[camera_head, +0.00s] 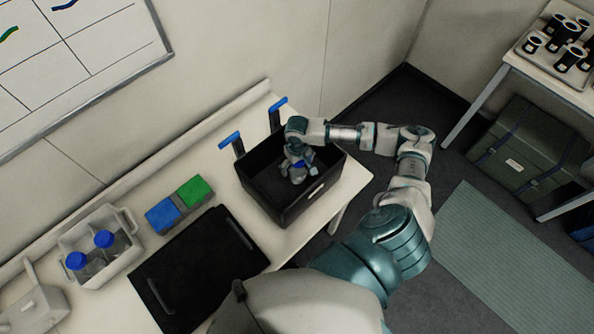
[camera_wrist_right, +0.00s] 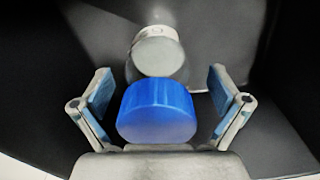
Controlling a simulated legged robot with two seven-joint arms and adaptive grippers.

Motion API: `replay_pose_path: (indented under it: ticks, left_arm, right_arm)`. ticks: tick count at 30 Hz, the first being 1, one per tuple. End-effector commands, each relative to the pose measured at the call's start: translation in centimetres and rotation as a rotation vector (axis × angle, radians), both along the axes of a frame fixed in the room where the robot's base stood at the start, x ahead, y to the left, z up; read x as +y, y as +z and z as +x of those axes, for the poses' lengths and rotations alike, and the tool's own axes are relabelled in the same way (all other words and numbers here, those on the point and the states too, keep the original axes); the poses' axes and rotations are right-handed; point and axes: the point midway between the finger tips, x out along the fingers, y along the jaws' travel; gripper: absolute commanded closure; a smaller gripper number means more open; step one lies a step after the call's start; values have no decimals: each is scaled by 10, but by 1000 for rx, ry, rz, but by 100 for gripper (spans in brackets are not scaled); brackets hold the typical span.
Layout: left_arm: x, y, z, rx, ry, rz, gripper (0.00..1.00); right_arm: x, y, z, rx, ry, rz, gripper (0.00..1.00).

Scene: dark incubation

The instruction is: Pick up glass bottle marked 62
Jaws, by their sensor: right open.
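My right gripper (camera_head: 299,164) reaches down into a black open box (camera_head: 272,212) on the table. In the right wrist view the gripper (camera_wrist_right: 160,92) is open, its two blue-padded fingers apart on either side of a blue cap (camera_wrist_right: 157,112). The cap fills much of the space between the fingers, and neither finger seems to press on it. The body of the bottle under the cap is hidden, and no number 62 is readable. A pale grey round-topped object (camera_wrist_right: 157,52) stands just beyond the cap. My left gripper is not in view.
A white carrier (camera_head: 128,215) holds two blue-capped bottles at the left. A blue block (camera_head: 162,215) and a green block (camera_head: 195,191) stand near a flat black panel (camera_head: 205,270). The box walls surround the right gripper; two blue-topped handles (camera_head: 231,140) rise behind.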

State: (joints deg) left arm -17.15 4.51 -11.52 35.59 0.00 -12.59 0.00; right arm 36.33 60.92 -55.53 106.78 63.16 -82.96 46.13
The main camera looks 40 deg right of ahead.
Motion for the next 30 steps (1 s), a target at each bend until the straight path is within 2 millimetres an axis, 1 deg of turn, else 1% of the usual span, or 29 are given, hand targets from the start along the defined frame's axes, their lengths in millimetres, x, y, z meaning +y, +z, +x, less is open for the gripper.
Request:
replay_pose_path:
  ticks: [5, 6, 8, 9, 11, 12, 14, 15, 16, 23, 26, 29, 30]
  left_arm:
    - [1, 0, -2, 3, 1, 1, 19]
    - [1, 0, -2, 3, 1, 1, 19]
    - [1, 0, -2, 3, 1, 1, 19]
    - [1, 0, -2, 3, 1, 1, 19]
    - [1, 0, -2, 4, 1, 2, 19]
    - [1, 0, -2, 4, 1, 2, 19]
    - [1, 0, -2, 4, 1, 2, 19]
    - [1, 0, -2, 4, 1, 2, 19]
    - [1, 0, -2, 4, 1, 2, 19]
    - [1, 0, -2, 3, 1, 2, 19]
    - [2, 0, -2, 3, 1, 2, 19]
    - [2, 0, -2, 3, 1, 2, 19]
    - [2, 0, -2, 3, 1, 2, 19]
  right_arm:
    - [-1, -1, 0, 0, -1, 1, 2]
    - [-1, -1, 0, 0, -1, 1, 4]
    - [-1, -1, 0, 0, -1, 1, 19]
    - [-1, -1, 0, 0, -1, 1, 29]
    - [-1, 0, 0, 0, -1, 1, 44]
    - [-1, 0, 0, 0, -1, 0, 54]
    - [0, 0, 0, 0, -1, 0, 69]
    - [0, 0, 0, 1, -1, -1, 79]
    - [0, 0, 0, -1, -1, 0, 81]
    - [1, 3, 0, -1, 0, 0, 82]
    - [0, 14, 1, -3, -1, 2, 82]
    - [0, 33, 1, -5, -1, 1, 82]
    - [0, 43, 1, -6, -2, 1, 82]
